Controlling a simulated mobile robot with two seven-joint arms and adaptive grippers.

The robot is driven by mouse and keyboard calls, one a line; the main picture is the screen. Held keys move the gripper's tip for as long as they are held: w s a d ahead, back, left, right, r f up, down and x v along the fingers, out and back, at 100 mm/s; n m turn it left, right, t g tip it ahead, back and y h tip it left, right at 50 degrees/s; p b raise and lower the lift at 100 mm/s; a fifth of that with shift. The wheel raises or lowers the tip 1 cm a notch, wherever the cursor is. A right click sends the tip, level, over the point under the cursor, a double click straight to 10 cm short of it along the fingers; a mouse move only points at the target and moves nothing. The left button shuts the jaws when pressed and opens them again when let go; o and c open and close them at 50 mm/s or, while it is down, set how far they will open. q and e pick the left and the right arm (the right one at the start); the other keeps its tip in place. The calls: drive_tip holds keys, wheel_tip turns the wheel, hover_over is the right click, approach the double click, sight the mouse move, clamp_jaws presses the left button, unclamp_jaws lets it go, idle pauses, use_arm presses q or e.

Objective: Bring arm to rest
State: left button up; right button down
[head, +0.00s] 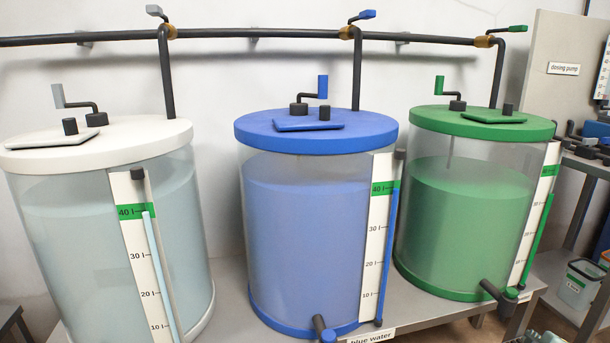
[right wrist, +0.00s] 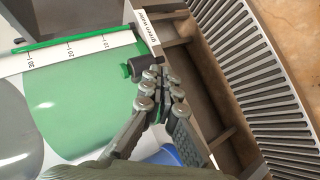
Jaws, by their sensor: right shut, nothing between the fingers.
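My right gripper (right wrist: 157,84) shows in the right wrist view. Its fingers are closed together with nothing between them. The fingertips are close to the dark outlet tap (right wrist: 145,66) of the green tank; I cannot tell whether they touch it. The green tank (right wrist: 75,105) fills the left of that view, with its level scale (right wrist: 75,50). In the head view the green tank (head: 455,225) stands at the right, with its tap (head: 497,294) low at the front.
A white tank (head: 185,200) and a blue tank (head: 300,220) stand left of the green one on a grey bench (head: 420,318). A dark pipe (head: 260,34) with valve levers runs above. A shelf with a bin (head: 580,285) is at right. A slatted grate (right wrist: 250,70) shows in the wrist view.

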drive_tip(key=s+f+g, duration=0.4)
drive_tip(key=s+f, duration=0.3)
drive_tip(key=s, duration=0.5)
drive_tip(key=s+a+f+m+g+y, duration=0.1)
drive_tip(key=a+f, duration=0.3)
drive_tip(key=a, duration=0.4)
drive_tip(key=s+a+f+m+g+y, duration=0.1)
drive_tip(key=s+a+f+m+y, duration=0.1)
drive_tip(key=a, duration=0.6)
drive_tip(key=s+a+f+m+g+y, duration=0.1)
drive_tip(key=s+a+f+m+y, duration=0.1)
drive_tip(key=a+f, duration=0.4)
drive_tip(key=s+a+m, duration=0.1)
drive_tip(key=s+a, duration=0.1)
drive_tip(key=shift+s+a+f, duration=0.15)
drive_tip(key=shift+a+f, duration=0.15)
drive_tip(key=shift+a, duration=0.1)
